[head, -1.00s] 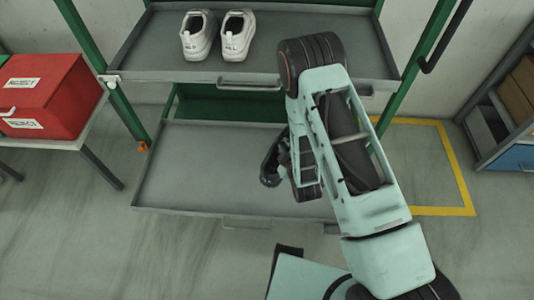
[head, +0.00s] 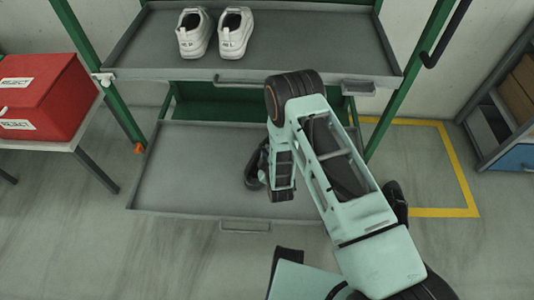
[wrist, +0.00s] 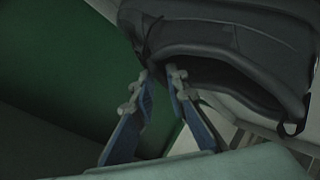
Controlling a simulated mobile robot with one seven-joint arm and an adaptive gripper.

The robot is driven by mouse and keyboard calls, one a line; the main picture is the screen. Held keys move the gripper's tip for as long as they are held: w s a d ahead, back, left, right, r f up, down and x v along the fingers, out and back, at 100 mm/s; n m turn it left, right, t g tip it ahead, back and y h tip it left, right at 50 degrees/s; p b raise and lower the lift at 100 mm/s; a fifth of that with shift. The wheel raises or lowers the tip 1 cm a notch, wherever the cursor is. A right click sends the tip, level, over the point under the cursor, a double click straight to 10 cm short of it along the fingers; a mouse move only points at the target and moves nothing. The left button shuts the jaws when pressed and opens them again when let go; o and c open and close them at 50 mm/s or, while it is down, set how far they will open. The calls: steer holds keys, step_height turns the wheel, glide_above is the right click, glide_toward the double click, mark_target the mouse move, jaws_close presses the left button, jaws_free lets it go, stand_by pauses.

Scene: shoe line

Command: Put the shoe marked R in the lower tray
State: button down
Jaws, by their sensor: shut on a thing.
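A dark shoe (head: 253,172) shows beside my wrist in the head view, over the right half of the lower tray (head: 185,175). It fills the upper right of the wrist view as a dark grey shoe (wrist: 235,45) with its opening showing. My gripper (wrist: 162,75) is shut on the edge of the shoe's opening. In the head view my arm hides the fingertips and part of the shoe. No R mark is readable on it. I cannot tell whether the shoe touches the tray.
Two white shoes (head: 213,34) stand on the upper tray (head: 300,55), above and behind the lower one. A red reject box (head: 45,95) is on a table at the left. Green rack posts flank the trays. The left half of the lower tray is bare.

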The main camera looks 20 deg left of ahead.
steer(key=c, duration=1.8)
jaws_free()
steer(key=shift+c, duration=0.2)
steer(key=p+v, duration=0.2)
steer(key=v, duration=1)
steer(key=shift+p, duration=0.35)
